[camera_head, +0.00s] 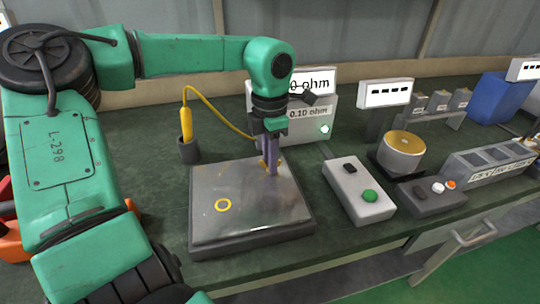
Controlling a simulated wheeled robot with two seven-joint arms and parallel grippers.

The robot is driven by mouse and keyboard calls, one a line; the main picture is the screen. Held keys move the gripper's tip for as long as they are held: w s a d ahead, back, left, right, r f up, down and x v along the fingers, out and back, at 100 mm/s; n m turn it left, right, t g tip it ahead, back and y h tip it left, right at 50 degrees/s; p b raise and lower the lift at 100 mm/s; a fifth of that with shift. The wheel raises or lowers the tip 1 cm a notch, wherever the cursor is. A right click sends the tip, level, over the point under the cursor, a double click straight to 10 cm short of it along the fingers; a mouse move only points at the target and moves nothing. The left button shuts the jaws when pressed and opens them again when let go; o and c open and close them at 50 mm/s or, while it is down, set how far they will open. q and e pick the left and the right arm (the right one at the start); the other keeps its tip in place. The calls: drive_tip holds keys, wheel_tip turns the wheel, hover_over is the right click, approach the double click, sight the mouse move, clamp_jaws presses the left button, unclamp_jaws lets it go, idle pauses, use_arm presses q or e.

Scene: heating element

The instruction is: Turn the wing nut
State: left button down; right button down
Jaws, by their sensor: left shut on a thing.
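My left gripper (270,168) reaches in from the left and points down over the far right part of a grey metal plate (250,215) on a dark base. Its fingers are shut on a small yellow-orange thing (262,164), most likely the wing nut, which they mostly hide. My right gripper does not show.
A yellow probe (186,122) stands in a dark cup (188,151), its cable running behind my gripper. An ohm meter (312,118) stands behind. Right are a grey button box (358,190), a gold-topped cylinder (402,148) and a switch panel (430,195). Bench is clear between plate and box.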

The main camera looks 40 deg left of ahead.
use_arm(q)
drive_tip(key=m+p, duration=0.1)
drive_tip(key=m, duration=0.2)
drive_tip(key=shift+r+m, duration=0.1)
drive_tip(key=shift+m, duration=0.3)
drive_tip(key=m, duration=0.3)
drive_tip(key=shift+p, duration=0.35)
drive_tip(key=m, duration=0.4)
drive_tip(key=shift+p, duration=0.3)
drive_tip(key=m, duration=0.3)
drive_tip(key=shift+m, duration=0.4)
drive_tip(key=m+p, duration=0.1)
drive_tip(key=m, duration=0.9)
drive_tip(key=shift+m, duration=0.3)
drive_tip(key=c, duration=0.8)
unclamp_jaws()
